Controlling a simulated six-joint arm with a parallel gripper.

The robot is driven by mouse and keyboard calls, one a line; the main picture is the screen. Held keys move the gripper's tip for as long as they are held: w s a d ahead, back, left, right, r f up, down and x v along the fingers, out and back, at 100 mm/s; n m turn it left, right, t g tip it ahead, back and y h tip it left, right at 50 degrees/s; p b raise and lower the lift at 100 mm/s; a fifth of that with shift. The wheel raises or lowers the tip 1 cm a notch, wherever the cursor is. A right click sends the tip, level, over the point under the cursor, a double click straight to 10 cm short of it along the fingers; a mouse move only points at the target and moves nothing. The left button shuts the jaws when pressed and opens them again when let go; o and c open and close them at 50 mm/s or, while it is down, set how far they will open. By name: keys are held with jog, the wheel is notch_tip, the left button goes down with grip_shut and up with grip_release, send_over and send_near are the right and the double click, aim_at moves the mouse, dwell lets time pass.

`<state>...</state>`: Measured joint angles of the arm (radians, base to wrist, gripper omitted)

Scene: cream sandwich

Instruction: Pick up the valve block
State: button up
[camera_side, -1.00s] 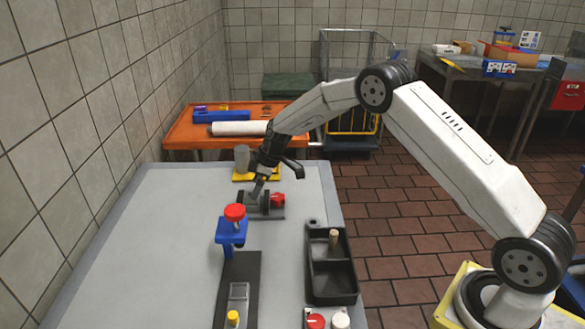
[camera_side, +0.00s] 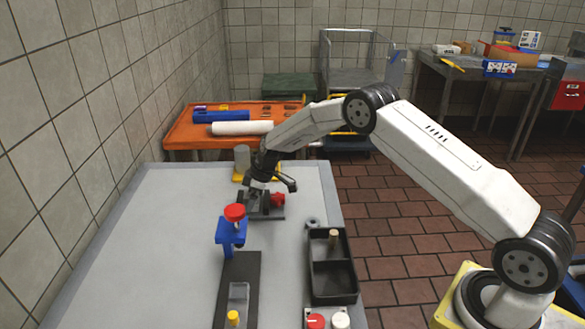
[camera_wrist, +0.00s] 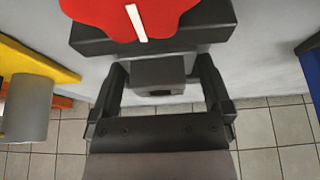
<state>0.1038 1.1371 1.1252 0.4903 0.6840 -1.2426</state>
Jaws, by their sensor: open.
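A dark grey fixture with a red knob (camera_side: 278,200) stands on the grey table. In the wrist view the red, lobed knob (camera_wrist: 140,12) with a white stripe fills the top, above a dark bar. A grey block (camera_wrist: 157,74), which I take to be the valve block, juts out below that bar. My gripper (camera_wrist: 160,80) is open, with one finger on each side of this block and a gap visible on both sides. In the side view my gripper (camera_side: 260,184) points down at the fixture and partly hides the block.
A blue stand with a red top (camera_side: 231,232) and a black strip (camera_side: 226,275) stand nearer the camera. A black two-part tray (camera_side: 334,298) lies at the right edge. A grey cylinder (camera_side: 242,157) on a yellow base stands behind my gripper. The table's left side is clear.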

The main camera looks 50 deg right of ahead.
jog(key=shift+c, duration=0.2)
jog(key=c, duration=1.1)
jog(key=shift+r, duration=0.1)
jog(key=shift+c, duration=0.2)
jog(key=shift+r, duration=0.75)
jog(key=s+r, duration=1.1)
jog(key=s, duration=0.3)
jog(key=shift+r, duration=0.2)
jog(key=shift+a, duration=0.1)
